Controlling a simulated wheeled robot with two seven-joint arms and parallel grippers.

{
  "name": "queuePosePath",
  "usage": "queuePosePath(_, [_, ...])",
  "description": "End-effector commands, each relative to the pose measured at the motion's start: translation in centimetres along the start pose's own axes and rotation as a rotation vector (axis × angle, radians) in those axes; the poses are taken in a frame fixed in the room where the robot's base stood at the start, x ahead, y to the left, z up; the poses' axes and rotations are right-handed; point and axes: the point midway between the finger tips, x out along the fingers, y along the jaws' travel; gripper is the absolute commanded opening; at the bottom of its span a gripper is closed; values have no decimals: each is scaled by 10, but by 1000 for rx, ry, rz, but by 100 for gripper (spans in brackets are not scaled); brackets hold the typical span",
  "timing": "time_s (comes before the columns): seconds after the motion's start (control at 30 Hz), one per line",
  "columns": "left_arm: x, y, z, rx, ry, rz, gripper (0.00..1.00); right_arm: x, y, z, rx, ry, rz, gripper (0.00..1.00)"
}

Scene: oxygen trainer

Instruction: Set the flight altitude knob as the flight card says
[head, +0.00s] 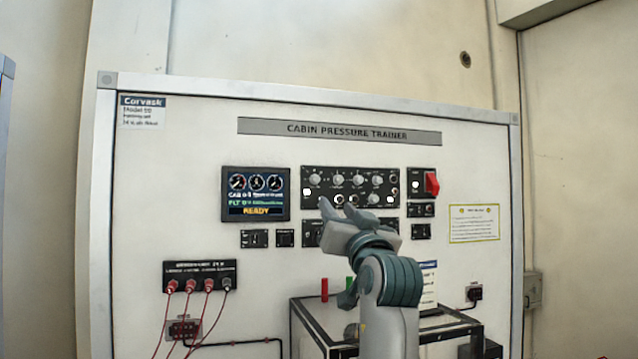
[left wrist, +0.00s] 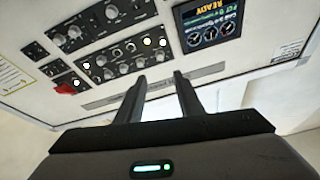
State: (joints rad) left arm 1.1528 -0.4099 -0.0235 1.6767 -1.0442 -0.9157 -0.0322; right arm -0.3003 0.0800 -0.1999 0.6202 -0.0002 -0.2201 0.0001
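The black knob panel (head: 348,171) sits in the middle of the Cabin Pressure Trainer board, with a row of grey knobs above and more below. Its labels are too small to read, so I cannot tell which knob is flight altitude. It also shows upside down in the left wrist view (left wrist: 117,72). My left gripper (head: 338,204) is in front of the panel's lower edge, fingers apart and empty. In the left wrist view its two fingers (left wrist: 160,90) point toward the board, apart from the knobs. A white card with a blue top (head: 429,277) stands behind my arm, its text unreadable. My right gripper is not in view.
A display (head: 255,194) reading READY is left of the knobs. A red switch (head: 431,183) is at the right. A yellow-bordered notice (head: 474,223) hangs further right. Red cables (head: 190,286) hang at lower left. A black-framed cart (head: 310,322) stands below.

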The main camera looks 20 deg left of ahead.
Motion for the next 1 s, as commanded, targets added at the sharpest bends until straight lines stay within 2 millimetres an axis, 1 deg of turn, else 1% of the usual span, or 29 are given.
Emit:
queuePosePath(0.17, [20,-1,-4,0,-1,0,34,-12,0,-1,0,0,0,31])
queuePosePath(0.27, [36,-1,-5,0,0,0,34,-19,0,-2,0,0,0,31])
queuePosePath(0.8, [132,-1,-6,0,0,0,34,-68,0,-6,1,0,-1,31])
queuePosePath(1.0, [156,-1,-4,0,1,0,34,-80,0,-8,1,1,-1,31])
